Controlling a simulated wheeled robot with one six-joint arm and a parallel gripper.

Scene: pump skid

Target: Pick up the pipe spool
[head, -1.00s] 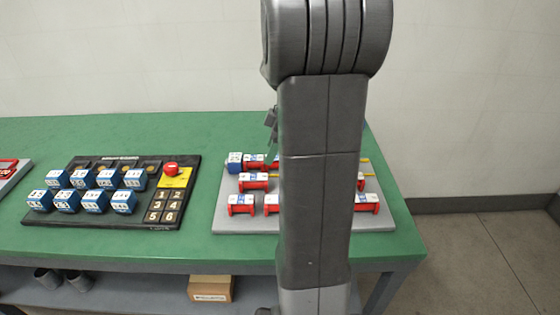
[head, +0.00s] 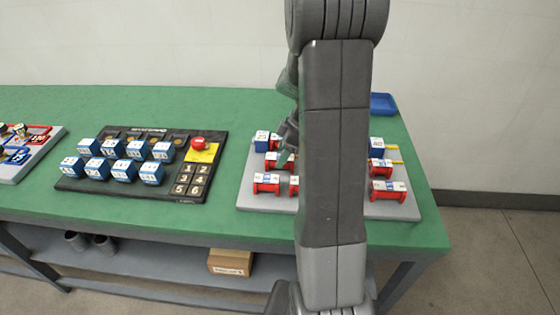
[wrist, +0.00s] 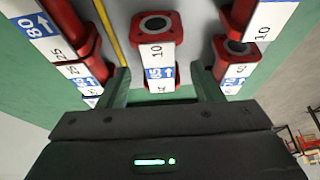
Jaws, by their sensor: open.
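Several red-flanged pipe spools with white and blue labels lie on a grey board (head: 405,211). One spool (head: 266,183) is at the board's front left and another (head: 388,190) at its front right. In the wrist view, a spool marked 10 (wrist: 156,48) lies between and ahead of the two fingers of my gripper (wrist: 160,80), with a gap on each side. My gripper (head: 287,146) is open and empty, low over the left part of the board. My arm hides the middle of the board in the head view. I cannot tell which spool is meant.
Other spools flank the fingers, one at left (wrist: 66,25) and one at right (wrist: 236,50). Blue-ended pieces (head: 376,146) stand on the board. A blue tray (head: 383,103) is behind it. A black panel (head: 120,195) with blue blocks is at left. Green bench is clear between.

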